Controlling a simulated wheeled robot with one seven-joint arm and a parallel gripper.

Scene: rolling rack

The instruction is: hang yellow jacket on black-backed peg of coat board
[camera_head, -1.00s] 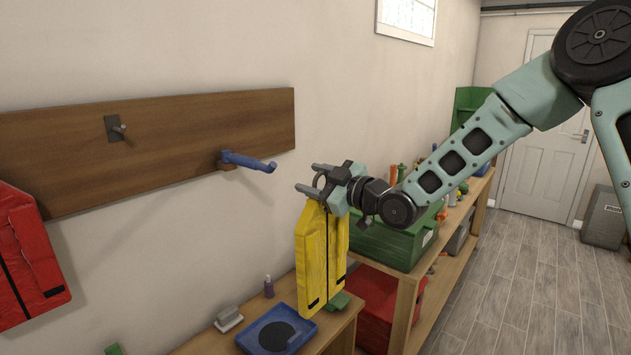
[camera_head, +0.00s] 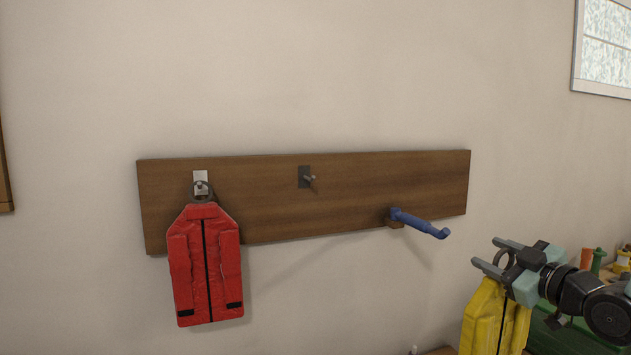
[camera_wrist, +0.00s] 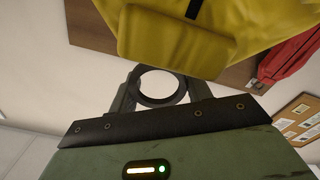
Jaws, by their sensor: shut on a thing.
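The yellow jacket (camera_head: 491,321) hangs from a dark ring in my gripper (camera_head: 490,253), which is shut on that ring at the lower right of the head view. In the wrist view the jacket (camera_wrist: 190,35) and its ring (camera_wrist: 160,88) show between my fingers. The wooden coat board (camera_head: 250,220) is on the wall, to the left of my gripper. Its black-backed peg (camera_head: 306,178) is bare, near the middle of the board. The jacket's lower end is cut off by the frame.
A red jacket (camera_head: 205,270) hangs by a ring on the white-backed peg (camera_head: 200,178) at left. A blue hook (camera_head: 420,223) juts out from the board between the black-backed peg and my gripper. A green box (camera_head: 565,335) is at lower right.

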